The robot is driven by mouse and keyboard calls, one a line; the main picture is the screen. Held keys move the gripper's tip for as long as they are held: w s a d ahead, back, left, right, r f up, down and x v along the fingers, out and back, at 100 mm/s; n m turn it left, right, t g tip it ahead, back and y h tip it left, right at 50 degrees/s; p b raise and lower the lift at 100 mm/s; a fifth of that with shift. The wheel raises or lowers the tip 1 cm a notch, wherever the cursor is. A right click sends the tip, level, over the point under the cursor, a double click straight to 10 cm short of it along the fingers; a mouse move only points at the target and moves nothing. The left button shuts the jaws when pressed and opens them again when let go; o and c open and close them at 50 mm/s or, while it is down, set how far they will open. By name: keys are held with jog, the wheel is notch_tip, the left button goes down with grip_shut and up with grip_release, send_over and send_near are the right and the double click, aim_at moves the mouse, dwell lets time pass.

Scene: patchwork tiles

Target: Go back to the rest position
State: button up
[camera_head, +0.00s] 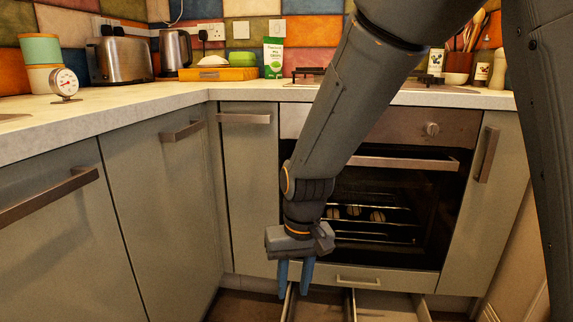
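My gripper (295,281) hangs at the lower middle of the head view, pointing down. Its two blue fingers are apart with a gap between them, and I see nothing held. It is over the left edge of a pulled-out drawer (351,305) below the oven. Whether the fingertips touch the drawer's edge I cannot tell. My arm reaches down from the top right across the oven.
The oven (395,190) has a dark door with round items (377,215) on its rack. Grey cabinets (165,185) stand at the left. The worktop (150,103) holds a toaster (124,60), kettle (175,50), wooden board (218,74) and kitchen timer (64,84).

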jog(key=s+a+r+n, duration=0.15)
jog(key=s+r, duration=0.25)
jog(key=s, duration=0.6)
jog(key=s+a+r+n, duration=0.15)
jog(key=s+r, duration=0.35)
jog(key=s, duration=0.5)
jog(key=d+r+m+p, duration=0.3)
jog(key=d+r+p, duration=0.7)
jog(key=p, duration=0.7)
jog(key=d+r+m+h+p, duration=0.1)
jog(key=d+r+m+p, duration=0.1)
jog(key=d+r+p, duration=0.8)
notch_tip(320, 180, up, 6)
jog(key=p, duration=0.7)
jog(key=shift+w+d+f+m, duration=0.2)
jog(key=shift+w+d+m, duration=0.05)
jog(key=shift+d+m, duration=0.15)
